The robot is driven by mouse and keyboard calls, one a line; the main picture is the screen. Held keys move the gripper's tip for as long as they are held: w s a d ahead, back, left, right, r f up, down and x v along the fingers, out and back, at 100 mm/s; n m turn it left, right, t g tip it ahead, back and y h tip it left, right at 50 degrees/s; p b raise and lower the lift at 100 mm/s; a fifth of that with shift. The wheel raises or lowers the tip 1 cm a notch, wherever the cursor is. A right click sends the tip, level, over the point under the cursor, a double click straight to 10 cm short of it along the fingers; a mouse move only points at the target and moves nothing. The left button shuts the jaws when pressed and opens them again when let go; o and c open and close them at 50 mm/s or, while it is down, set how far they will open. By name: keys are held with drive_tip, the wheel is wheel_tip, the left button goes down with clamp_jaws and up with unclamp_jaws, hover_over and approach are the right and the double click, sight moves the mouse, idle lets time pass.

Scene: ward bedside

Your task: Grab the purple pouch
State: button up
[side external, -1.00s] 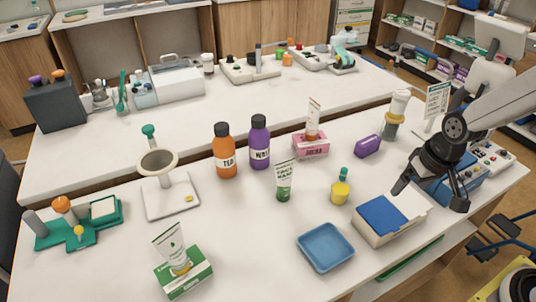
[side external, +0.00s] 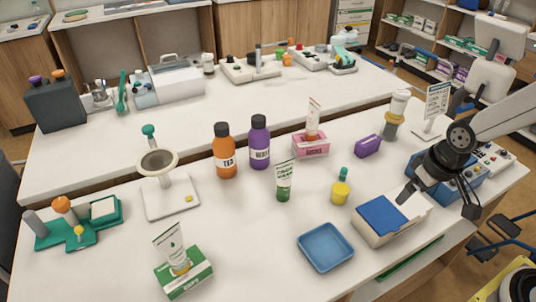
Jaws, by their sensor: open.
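The purple pouch (side external: 368,146) is a small, rounded purple block lying on the white table, right of the pink box. My gripper (side external: 438,205) is at the right, in front of and to the right of the pouch. Its dark fingers are spread apart, with nothing seen between them. It hangs by the book with the blue cover (side external: 384,214), well apart from the pouch. Whether a finger touches the book cannot be told.
A pink box with a tube (side external: 311,148) stands left of the pouch, and a jar-like dispenser (side external: 395,118) behind it to the right. A yellow pot (side external: 340,193) and a blue tray (side external: 326,247) are nearer. A blue device (side external: 455,180) is behind my gripper.

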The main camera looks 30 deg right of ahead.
drive_tip(key=shift+w, duration=0.1)
idle(0.3)
drive_tip(key=n+g+h, duration=0.2)
drive_tip(key=n+h, duration=1)
drive_tip(key=n, duration=0.6)
approach(361, 144)
drive_tip(key=d+f, duration=0.1)
drive_tip(key=s+d+f, duration=0.1)
drive_tip(key=shift+s+d, duration=0.2)
drive_tip(key=shift+d, duration=0.1)
drive_tip(key=shift+w+d+f+n+t+h, duration=0.15)
drive_tip(key=shift+w+f+n+t+h, duration=0.1)
drive_tip(key=shift+w+n+t+h, duration=0.3)
drive_tip(key=shift+x, duration=3.85)
clamp_jaws()
